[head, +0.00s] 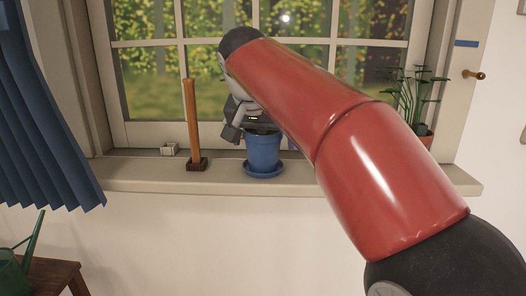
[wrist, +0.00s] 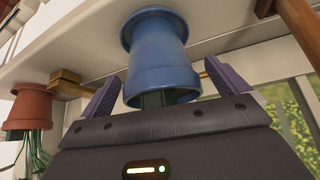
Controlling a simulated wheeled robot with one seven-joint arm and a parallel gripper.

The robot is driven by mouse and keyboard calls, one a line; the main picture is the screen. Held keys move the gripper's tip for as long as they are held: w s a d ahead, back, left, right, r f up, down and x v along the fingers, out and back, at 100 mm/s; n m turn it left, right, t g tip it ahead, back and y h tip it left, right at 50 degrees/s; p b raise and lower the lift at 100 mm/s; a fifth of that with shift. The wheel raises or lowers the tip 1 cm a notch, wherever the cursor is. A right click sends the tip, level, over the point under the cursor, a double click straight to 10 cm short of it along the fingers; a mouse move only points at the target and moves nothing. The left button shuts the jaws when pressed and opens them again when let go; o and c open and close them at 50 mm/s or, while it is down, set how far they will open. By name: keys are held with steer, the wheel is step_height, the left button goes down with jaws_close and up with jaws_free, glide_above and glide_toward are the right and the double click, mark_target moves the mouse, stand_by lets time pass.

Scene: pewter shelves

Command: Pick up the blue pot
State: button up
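The blue pot (head: 262,153) stands upright on a blue saucer (head: 264,175) on the window sill. In the wrist view, which is upside down, the blue pot (wrist: 158,50) hangs in the middle with dark green stems at its mouth. My gripper (head: 261,137) is at the pot's top, at the end of my red arm. In the wrist view my gripper (wrist: 162,68) has its purple fingers spread, one on each side of the pot's rim. A narrow gap seems to show at each side. My arm and gripper hide part of the pot's top in the head view.
An upright wooden handle (head: 190,115) on a dark block stands left of the pot, with a small white box (head: 169,149) beyond it. A terracotta pot (head: 426,139) with a plant is at the right. The window is behind; a blue curtain (head: 45,110) hangs left.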

steer(key=c, duration=1.4)
steer(key=shift+r, duration=0.1)
steer(key=shift+c, duration=0.8)
steer(key=shift+r, duration=0.15)
